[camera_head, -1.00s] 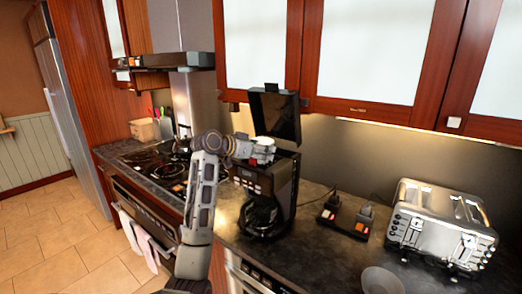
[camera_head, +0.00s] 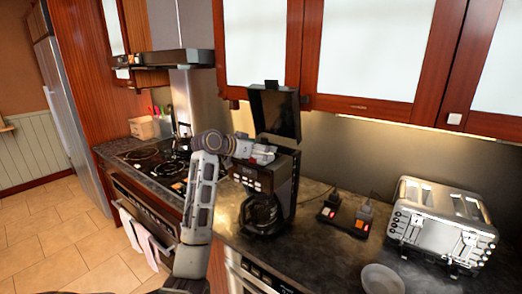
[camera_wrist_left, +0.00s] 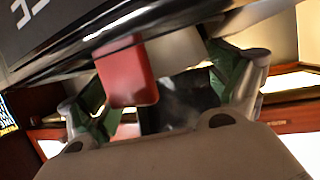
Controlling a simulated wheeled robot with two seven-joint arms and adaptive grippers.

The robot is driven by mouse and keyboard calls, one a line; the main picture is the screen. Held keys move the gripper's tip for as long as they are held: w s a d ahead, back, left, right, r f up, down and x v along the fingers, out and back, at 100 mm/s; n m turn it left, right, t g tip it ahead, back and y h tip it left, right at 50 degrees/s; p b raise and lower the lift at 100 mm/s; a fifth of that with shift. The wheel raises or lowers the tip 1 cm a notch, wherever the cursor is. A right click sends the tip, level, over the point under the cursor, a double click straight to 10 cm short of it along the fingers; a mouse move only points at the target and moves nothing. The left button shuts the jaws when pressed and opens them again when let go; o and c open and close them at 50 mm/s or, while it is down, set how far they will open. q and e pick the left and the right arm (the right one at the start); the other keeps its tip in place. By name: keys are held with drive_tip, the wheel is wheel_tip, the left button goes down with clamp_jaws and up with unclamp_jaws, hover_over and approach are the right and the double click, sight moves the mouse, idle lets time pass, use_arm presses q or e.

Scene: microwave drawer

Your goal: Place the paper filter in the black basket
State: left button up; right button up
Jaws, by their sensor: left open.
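The black coffee maker (camera_head: 282,180) stands on the counter with its lid (camera_head: 274,110) raised. My left gripper (camera_head: 262,153) is at the coffee maker's open top, below the raised lid. In the left wrist view its green-and-grey fingers (camera_wrist_left: 170,78) are spread open. A plain pale surface (camera_wrist_left: 178,50) shows between them; I cannot tell whether it is the paper filter. A red block (camera_wrist_left: 126,74) hangs in front of the fingers there. The black basket cannot be made out; the gripper covers the coffee maker's top in the head view. My right gripper is not in view.
A glass carafe (camera_head: 262,213) sits in the coffee maker. The stove (camera_head: 155,160) is at the left. Wall cabinets (camera_head: 365,50) hang above.

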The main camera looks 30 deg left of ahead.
use_arm(q)
drive_tip(key=r+b+v, duration=0.1)
drive_tip(key=b+v, duration=0.1)
drive_tip(key=v, duration=1)
idle(0.4)
drive_tip(key=shift+r, duration=0.15)
idle(0.8)
